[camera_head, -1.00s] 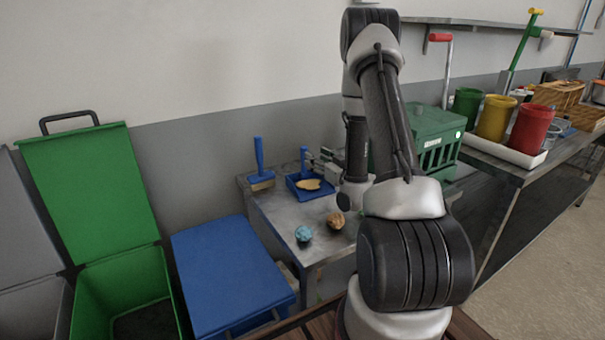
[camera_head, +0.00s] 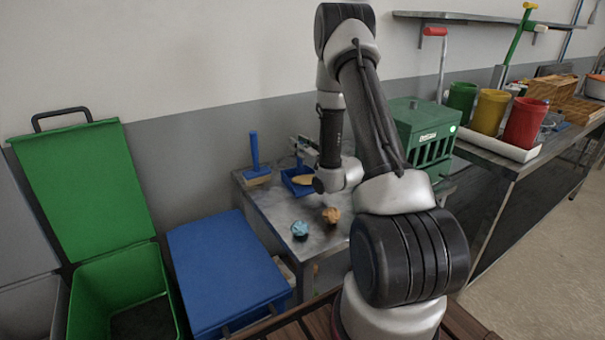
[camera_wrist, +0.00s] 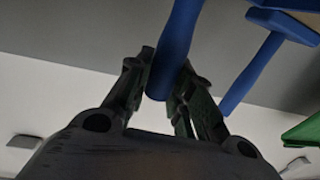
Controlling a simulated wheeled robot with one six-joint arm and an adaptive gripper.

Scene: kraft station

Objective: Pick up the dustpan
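The blue dustpan (camera_head: 290,184) lies on the left part of the metal table, with a yellowish object (camera_head: 301,181) on it. My wrist partly hides it in the head view. In the wrist view, a blue handle (camera_wrist: 178,40) comes down between the two dark fingers of my gripper (camera_wrist: 168,80). The fingers stand close on both sides of the handle's end. I cannot tell whether both press on it. A blue brush (camera_head: 255,155) stands left of the dustpan; a second blue handle, probably its own (camera_wrist: 255,65), shows right of the fingers.
A blue crumpled ball (camera_head: 299,229) and an orange-brown one (camera_head: 331,215) lie near the metal table's front (camera_head: 270,208). A green box (camera_head: 425,130) stands right of my arm. A blue-lidded bin (camera_head: 225,270) and an open green bin (camera_head: 90,270) stand left.

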